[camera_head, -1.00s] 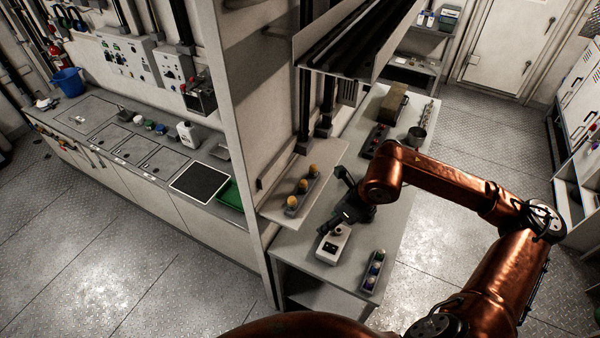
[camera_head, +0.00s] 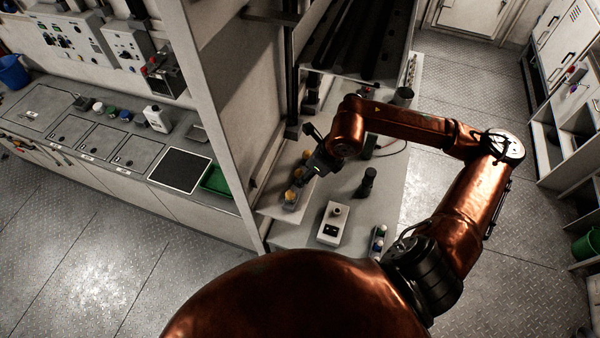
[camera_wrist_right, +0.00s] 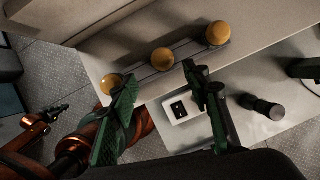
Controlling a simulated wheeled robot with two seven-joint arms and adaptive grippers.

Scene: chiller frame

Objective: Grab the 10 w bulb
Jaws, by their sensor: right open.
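Three round amber bulbs sit in a row on a narrow holder on a small wall shelf (camera_head: 270,207). I cannot read any wattage, so I cannot tell which is 10 W. The front bulb (camera_head: 290,195) shows in the head view. My right gripper (camera_wrist_right: 160,76) is open and empty, its fingers pointing toward the row around the middle bulb, apart from it. It partly hides the row in the head view (camera_head: 303,176).
A wall panel (camera_head: 215,110) rises left of the shelf. A dark rack overhangs the counter's back.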

